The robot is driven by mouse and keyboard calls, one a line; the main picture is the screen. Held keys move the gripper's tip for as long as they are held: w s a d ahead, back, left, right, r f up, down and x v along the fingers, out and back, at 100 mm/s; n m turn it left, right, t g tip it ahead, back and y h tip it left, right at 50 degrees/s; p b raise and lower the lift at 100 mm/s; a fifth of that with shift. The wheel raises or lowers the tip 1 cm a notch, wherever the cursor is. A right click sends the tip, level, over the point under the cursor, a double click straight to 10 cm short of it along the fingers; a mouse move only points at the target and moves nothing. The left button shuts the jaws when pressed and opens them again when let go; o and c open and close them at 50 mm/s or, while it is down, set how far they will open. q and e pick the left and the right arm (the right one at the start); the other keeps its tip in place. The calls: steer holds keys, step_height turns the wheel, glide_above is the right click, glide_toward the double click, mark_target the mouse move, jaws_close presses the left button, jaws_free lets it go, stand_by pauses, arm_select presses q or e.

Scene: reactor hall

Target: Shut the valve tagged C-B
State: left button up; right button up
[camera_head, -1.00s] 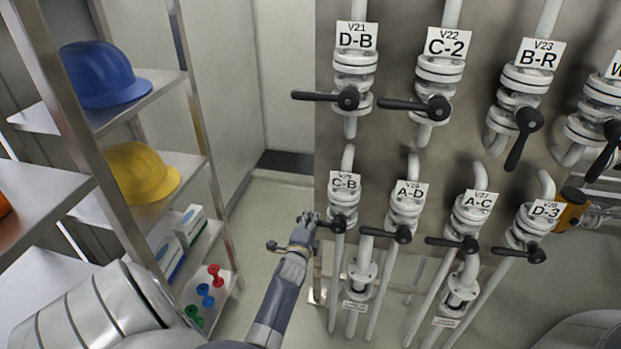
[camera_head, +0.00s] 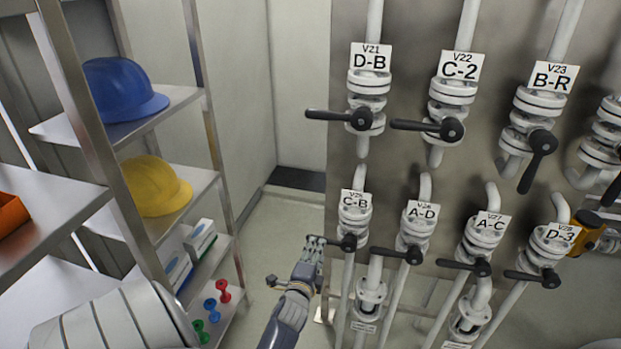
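The valve tagged C-B (camera_head: 355,218) is the leftmost of the lower row, a white flanged body on a vertical pipe. Its black lever (camera_head: 348,243) points left, across the pipe; the outer end is hidden at the fingers. My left gripper (camera_head: 314,247) is at the lever's left end, coming from below left. It is small in view and partly overlaps the lever, so I cannot tell whether its fingers are closed on it. My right gripper is not in view.
Valve D-B (camera_head: 368,96) is above, with its lever pointing left. Valve A-D (camera_head: 416,228) is close on the right, its lever (camera_head: 412,255) reaching towards C-B. A metal shelf with a blue helmet (camera_head: 124,90) and a yellow helmet (camera_head: 156,186) stands left. Floor between is clear.

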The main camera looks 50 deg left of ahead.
arm_select(q)
steer(key=v, duration=0.5)
steer(key=shift+s+d+r, duration=0.1)
stand_by(0.4)
steer(key=s+d+f+n+g+h+b, duration=0.1)
steer(key=s+d+f+n+g+h, duration=0.15)
steer(key=d+f, duration=0.6)
steer(key=s+d+f+n+g+h+b, duration=0.1)
steer(key=s+d+f+h, duration=0.2)
steer(key=f, duration=1)
steer(key=s+d+f+n+g+h+b, duration=0.15)
steer(key=s+d+f, duration=0.4)
steer(key=f, duration=0.55)
steer(key=s+d+f+n+g, duration=0.1)
steer(key=s+f+g, duration=0.1)
steer(key=s+f, duration=0.3)
steer(key=s+d+f+n+g+h+b, duration=0.1)
steer(key=s+f, duration=0.4)
steer(key=s, duration=0.8)
steer(key=s+d+f+n+g, duration=0.2)
steer(key=s+f+g, duration=0.2)
steer(key=s, duration=0.5)
steer(key=shift+f+b, duration=0.3)
steer(key=shift+f, duration=0.4)
